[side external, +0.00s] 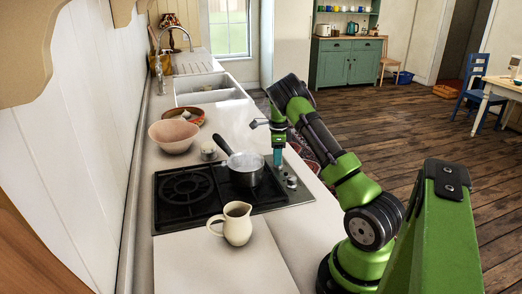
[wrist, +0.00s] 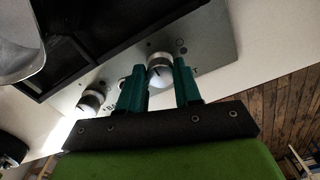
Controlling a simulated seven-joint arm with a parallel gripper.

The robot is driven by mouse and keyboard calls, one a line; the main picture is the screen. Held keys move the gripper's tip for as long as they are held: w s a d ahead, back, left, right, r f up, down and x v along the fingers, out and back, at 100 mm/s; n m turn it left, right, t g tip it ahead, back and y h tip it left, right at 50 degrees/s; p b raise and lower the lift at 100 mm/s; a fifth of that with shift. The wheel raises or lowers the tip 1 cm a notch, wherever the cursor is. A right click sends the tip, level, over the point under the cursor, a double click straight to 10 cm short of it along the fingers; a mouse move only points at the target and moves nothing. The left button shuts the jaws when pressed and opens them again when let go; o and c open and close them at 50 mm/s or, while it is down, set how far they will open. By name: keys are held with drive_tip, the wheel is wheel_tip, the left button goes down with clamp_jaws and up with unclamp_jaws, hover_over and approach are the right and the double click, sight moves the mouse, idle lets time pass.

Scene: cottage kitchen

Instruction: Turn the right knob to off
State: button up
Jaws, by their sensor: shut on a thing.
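The cooktop (side external: 172,212) is set in the counter, with knobs on its steel strip. In the wrist view, the rightmost knob (wrist: 160,76) has a pale face with a dark mark and sits between the two teal fingers of my gripper (wrist: 157,66). My gripper is shut on this knob. Another knob (wrist: 91,101) stands free to the left. In the side view, my gripper (side external: 277,157) points down at the strip; a free knob (side external: 292,182) shows nearer the camera, and the gripped knob is hidden.
A saucepan (side external: 245,170) stands on the cooktop close to my gripper; its handle points away to the back left. A cream jug (side external: 237,224) stands in front of the cooktop. A pink bowl (side external: 173,137) and a brown dish (side external: 184,115) stand behind it.

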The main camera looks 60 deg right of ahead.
drive_tip(key=shift+m, duration=0.4)
drive_tip(key=o, duration=0.8)
drive_tip(key=shift+c, duration=0.2)
wheel_tip(320, 180, up, 17)
